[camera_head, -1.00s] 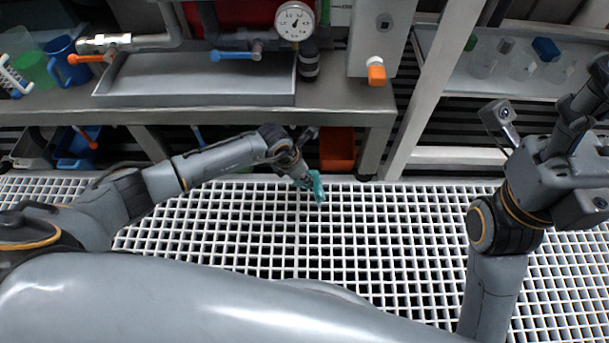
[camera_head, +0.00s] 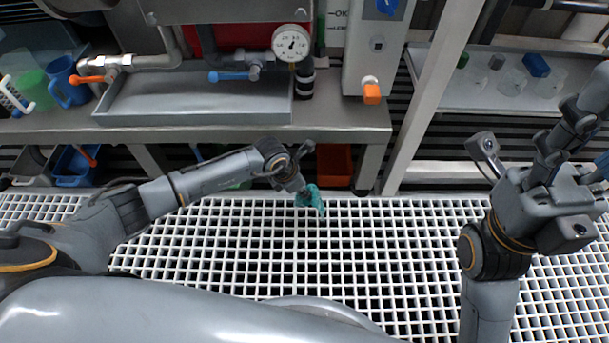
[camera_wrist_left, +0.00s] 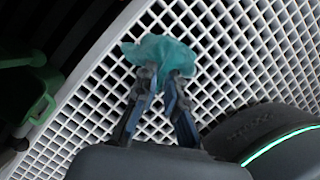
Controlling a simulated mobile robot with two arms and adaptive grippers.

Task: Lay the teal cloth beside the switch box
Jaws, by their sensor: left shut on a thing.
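The teal cloth (camera_head: 311,198) hangs crumpled from my left gripper (camera_head: 301,189), over the white floor grating and in front of the bench. The left wrist view shows the cloth (camera_wrist_left: 160,53) bunched at the tips of the left gripper (camera_wrist_left: 160,80), which is shut on it.
A grey tray (camera_head: 195,116) fills much of the bench (camera_head: 330,118), below pipes and a gauge (camera_head: 291,43). Blue and green jugs stand at left. An orange bin (camera_head: 334,166) sits under the bench. A slanted post separates the bench from a right shelf (camera_head: 480,100). Bench front near the switch box looks clear.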

